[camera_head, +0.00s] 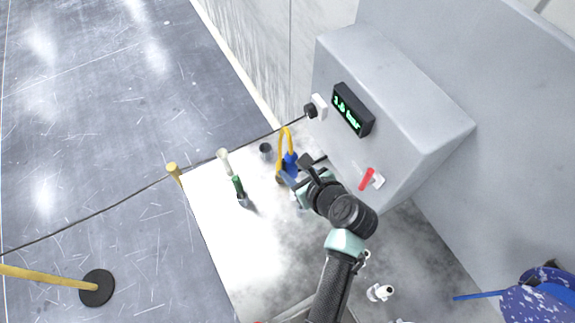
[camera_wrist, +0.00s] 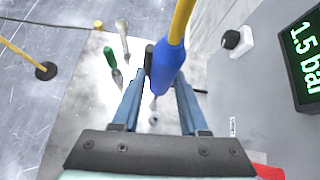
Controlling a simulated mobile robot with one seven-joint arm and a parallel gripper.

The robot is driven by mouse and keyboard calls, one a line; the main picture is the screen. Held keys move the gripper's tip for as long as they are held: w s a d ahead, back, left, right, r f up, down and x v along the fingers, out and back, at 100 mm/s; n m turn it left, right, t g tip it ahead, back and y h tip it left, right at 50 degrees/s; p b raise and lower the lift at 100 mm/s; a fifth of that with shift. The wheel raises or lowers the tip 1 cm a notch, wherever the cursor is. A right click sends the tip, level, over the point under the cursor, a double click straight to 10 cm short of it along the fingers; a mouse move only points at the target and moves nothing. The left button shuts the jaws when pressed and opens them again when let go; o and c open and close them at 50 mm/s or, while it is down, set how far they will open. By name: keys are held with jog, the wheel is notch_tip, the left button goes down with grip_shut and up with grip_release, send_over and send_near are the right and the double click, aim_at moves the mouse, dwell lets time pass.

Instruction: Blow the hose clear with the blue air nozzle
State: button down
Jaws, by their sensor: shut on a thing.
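The blue air nozzle (camera_head: 290,163) is at my gripper (camera_head: 296,179), above the pale work surface. A yellow hose (camera_head: 284,139) loops up from it. In the wrist view the blue nozzle (camera_wrist: 168,68) stands between the fingers of my gripper (camera_wrist: 160,82), which is shut on it. The yellow hose (camera_wrist: 181,20) leaves its top toward the upper edge. My gripper hides part of the nozzle in the head view. I cannot tell which thing, if any, is the hose being cleared.
A dark cup (camera_head: 265,149) is nearby. A grey cabinet bears a green pressure display (camera_head: 352,109), reading 1.5 bar in the wrist view, and a red lever (camera_head: 368,179).

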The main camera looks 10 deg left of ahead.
notch_tip(320, 180, down, 17)
jog(key=s+d+b, duration=0.1)
jog(key=d+b, duration=0.2)
jog(key=b, duration=1.3)
jog(key=shift+s+b, duration=0.15)
jog(key=shift+b, duration=0.25)
dwell(1.0)
jog(key=shift+c, duration=1.8)
grip_release()
jog(key=shift+r, duration=0.1)
